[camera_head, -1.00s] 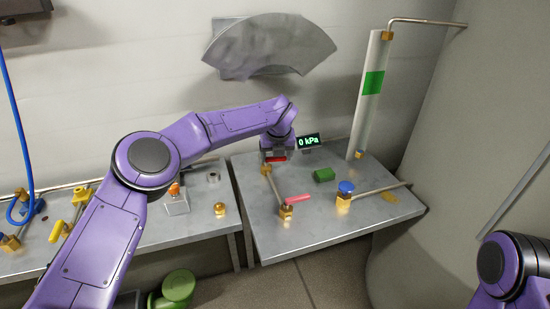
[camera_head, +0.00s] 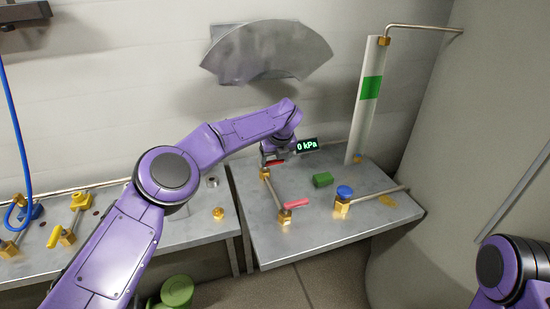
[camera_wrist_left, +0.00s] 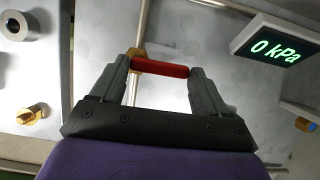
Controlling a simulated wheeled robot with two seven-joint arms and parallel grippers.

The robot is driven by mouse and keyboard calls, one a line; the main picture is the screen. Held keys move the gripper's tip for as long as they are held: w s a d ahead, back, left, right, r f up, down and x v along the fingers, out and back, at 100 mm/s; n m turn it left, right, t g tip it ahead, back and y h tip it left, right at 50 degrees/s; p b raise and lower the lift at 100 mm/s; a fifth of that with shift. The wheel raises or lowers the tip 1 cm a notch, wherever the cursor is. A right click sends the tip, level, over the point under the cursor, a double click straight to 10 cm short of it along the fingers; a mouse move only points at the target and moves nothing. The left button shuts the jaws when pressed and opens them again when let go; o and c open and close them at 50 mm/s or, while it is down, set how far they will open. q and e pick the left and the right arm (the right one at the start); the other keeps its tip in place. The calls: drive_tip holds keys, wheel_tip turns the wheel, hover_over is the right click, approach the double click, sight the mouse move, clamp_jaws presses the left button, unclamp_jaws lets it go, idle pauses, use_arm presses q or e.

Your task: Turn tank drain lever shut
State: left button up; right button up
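Two red levers show in the head view. One red lever (camera_head: 297,204) sits on a brass valve near the front of the right-hand metal table. The other red lever (camera_head: 276,162) is at the table's back left, directly below my left gripper (camera_head: 274,156). In the left wrist view this back lever (camera_wrist_left: 160,68) lies crosswise between the two fingers of my left gripper (camera_wrist_left: 158,72), its brass fitting beside the left fingertip. The fingers are wide apart; whether they touch the lever I cannot tell. I cannot tell which lever is the tank drain. My right gripper is out of view.
A display (camera_head: 307,145) reading 0 kPa stands close to the right of my left gripper. A brass knob (camera_head: 218,213) sits on the left table.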

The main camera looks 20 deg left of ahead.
use_arm(q)
drive_tip(key=o, duration=0.4)
drive_tip(key=shift+w+f, duration=0.1)
drive_tip(key=shift+f, duration=0.05)
drive_tip(key=shift+c, duration=0.2)
drive_tip(key=b+v, duration=0.1)
drive_tip(key=v, duration=0.9)
